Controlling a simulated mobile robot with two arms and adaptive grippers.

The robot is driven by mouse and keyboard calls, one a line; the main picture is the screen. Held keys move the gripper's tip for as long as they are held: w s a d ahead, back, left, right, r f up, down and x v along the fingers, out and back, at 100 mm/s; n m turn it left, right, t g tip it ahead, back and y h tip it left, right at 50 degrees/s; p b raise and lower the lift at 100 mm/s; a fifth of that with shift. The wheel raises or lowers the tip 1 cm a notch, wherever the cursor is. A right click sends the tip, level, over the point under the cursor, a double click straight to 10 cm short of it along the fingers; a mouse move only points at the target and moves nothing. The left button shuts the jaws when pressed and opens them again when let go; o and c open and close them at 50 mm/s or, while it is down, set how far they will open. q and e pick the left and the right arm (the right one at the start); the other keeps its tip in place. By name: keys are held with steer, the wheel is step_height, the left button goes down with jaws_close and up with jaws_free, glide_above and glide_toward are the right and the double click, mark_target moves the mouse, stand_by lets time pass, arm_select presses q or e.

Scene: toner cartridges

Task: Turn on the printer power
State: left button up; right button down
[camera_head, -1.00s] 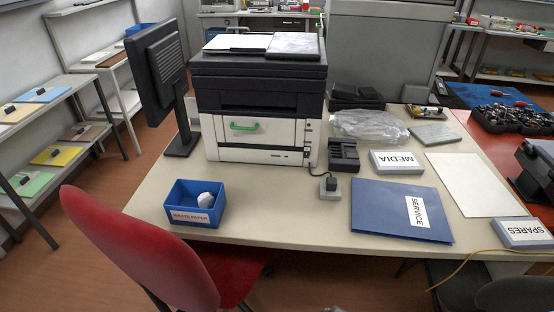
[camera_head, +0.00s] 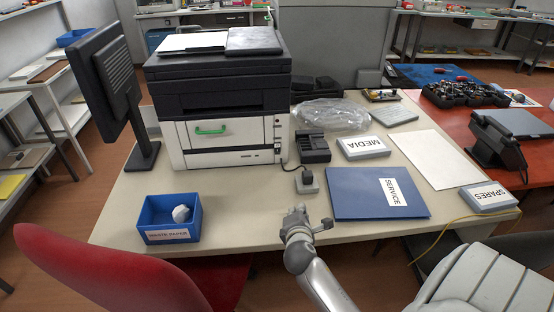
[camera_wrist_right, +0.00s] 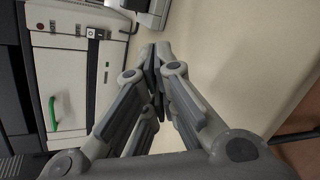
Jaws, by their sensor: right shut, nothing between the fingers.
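The printer (camera_head: 215,142) stands on the table, black on top with a white front and a green handle (camera_head: 211,130). Small controls (camera_head: 277,145) line the right edge of its front. In the right wrist view the printer front (camera_wrist_right: 60,70) fills the left side, with a small dark switch on a light panel (camera_wrist_right: 94,33). My right gripper (camera_head: 297,211) is shut and empty, at the table's front edge, in front of and below the printer, apart from it. Its fingers meet in the right wrist view (camera_wrist_right: 156,52). My left gripper is out of view.
A power plug block (camera_head: 307,182) and a black charger (camera_head: 312,148) sit right of the printer. A blue waste paper bin (camera_head: 170,218) and a blue service folder (camera_head: 377,192) flank the clear table front. A red chair (camera_head: 130,275) stands at the front left.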

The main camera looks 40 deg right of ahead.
steer(key=w+d+n+t, duration=0.1)
steer(key=w+n, duration=0.2)
steer(key=n, duration=0.1)
steer(key=w+d+r+n+t, duration=0.1)
steer(key=w+n, duration=0.2)
steer(key=n, duration=0.1)
steer(key=w+d+r+n+t, duration=0.1)
steer(key=w+n, duration=0.3)
steer(key=shift+n+t, duration=0.3)
steer(key=shift+t, duration=0.1)
steer(key=shift+w+a+n, duration=0.1)
steer(key=shift+w+n, duration=0.3)
steer(key=shift+n, duration=0.2)
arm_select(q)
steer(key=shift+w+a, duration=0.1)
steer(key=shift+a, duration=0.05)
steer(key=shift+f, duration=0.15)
